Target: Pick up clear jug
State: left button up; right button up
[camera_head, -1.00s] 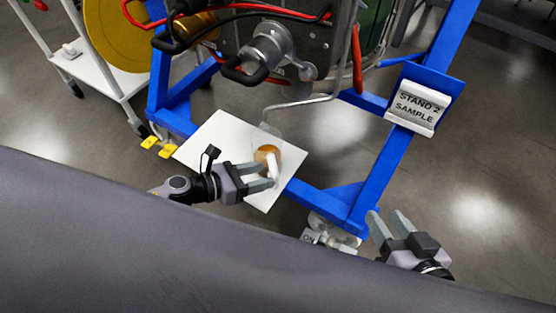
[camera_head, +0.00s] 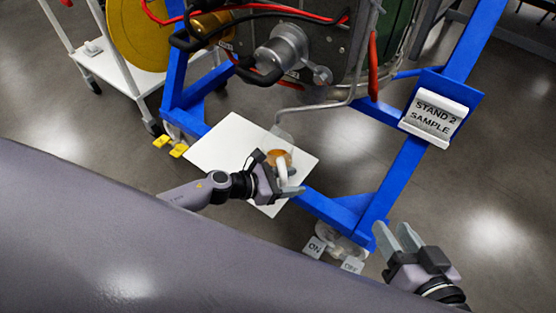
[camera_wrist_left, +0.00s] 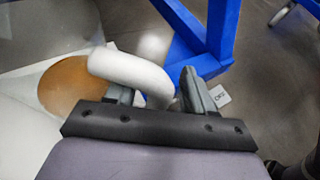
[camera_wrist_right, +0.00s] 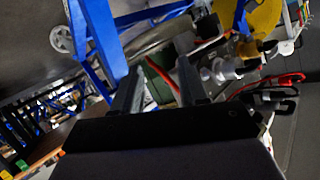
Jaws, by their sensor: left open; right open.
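The clear jug (camera_head: 284,137) stands on a white board under the bent grey pipe, with amber liquid (camera_head: 278,158) in it and a white handle (camera_head: 282,174) facing me. My left gripper (camera_head: 292,190) is open at the handle. In the left wrist view the white handle (camera_wrist_left: 130,70) curves down between the open fingers (camera_wrist_left: 160,95), and the amber liquid (camera_wrist_left: 62,85) shows at the left. I cannot tell whether a finger touches the handle. My right gripper (camera_head: 398,238) is open and empty at the lower right, away from the jug.
A "STAND 2 SAMPLE" sign (camera_head: 435,115) is on the right post. The engine (camera_head: 285,55) hangs above the jug. A white cart (camera_head: 110,70) stands at the left. Floor is clear at the right.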

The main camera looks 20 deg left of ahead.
pick_arm(q)
grip_shut()
jog(key=shift+r, duration=0.15)
pick_arm(e)
jog(key=shift+r, duration=0.1)
pick_arm(q)
jog(key=shift+r+p, duration=0.5)
jog(key=shift+r, duration=0.05)
notch_tip(320, 180, up, 2)
jog(key=shift+p, duration=0.7)
send_near(284, 174)
jog(key=s+a+f, duration=0.4)
jog(key=a, duration=0.1)
jog(key=shift+s+f+b, duration=0.15)
jog(key=shift+s+b, duration=0.15)
jog(key=shift+s, duration=0.1)
pick_arm(e)
jog(key=shift+s+d+h, duration=0.2)
jog(key=shift+d+h, duration=0.2)
jog(key=shift+d, duration=0.25)
pick_arm(q)
jog(key=shift+a, duration=0.1)
